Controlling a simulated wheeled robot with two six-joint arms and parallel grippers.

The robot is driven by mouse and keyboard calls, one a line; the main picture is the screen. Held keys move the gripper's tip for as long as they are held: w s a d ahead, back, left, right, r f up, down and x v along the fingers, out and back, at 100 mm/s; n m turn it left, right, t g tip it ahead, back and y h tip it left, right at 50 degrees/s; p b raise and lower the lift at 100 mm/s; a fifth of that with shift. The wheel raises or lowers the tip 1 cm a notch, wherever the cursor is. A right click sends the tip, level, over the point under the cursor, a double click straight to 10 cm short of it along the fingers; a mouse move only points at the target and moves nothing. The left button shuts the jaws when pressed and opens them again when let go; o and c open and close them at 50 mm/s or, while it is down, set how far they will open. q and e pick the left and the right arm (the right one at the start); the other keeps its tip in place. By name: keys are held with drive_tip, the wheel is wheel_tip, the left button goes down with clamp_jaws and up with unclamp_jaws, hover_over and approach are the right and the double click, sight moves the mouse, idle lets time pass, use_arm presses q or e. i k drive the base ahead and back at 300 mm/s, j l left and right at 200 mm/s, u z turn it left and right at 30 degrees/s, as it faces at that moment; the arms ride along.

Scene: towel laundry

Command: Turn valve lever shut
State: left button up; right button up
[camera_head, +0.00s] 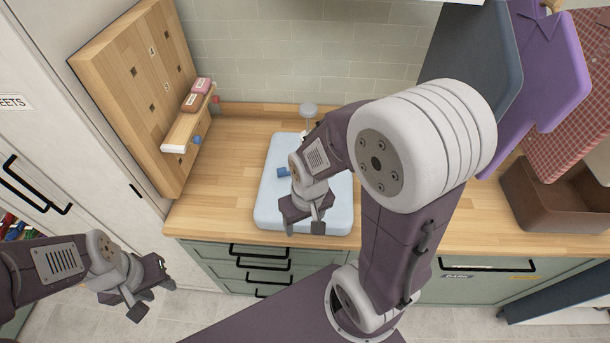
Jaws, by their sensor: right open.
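I cannot make out a valve lever for certain. A small blue piece (283,172) shows beside my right wrist, over the pale blue padded slab or basin (272,212) on the counter. A grey round-topped post (308,110) stands behind it, partly hidden by my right arm. My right gripper (304,224) is open, pointing down over the front part of the pale blue slab, with nothing seen between its fingers. My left gripper (145,298) hangs low at the left, in front of the counter and apart from everything. Its finger gap is unclear.
A wooden pegboard (128,80) with a small shelf (188,125) stands at the back left. Purple cloth (555,65) and checked cloth (590,100) hang at the right above a brown bin (550,205). The wooden counter (215,205) is clear left of the slab.

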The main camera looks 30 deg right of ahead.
sight(282, 172)
drive_tip(key=z, duration=1.05)
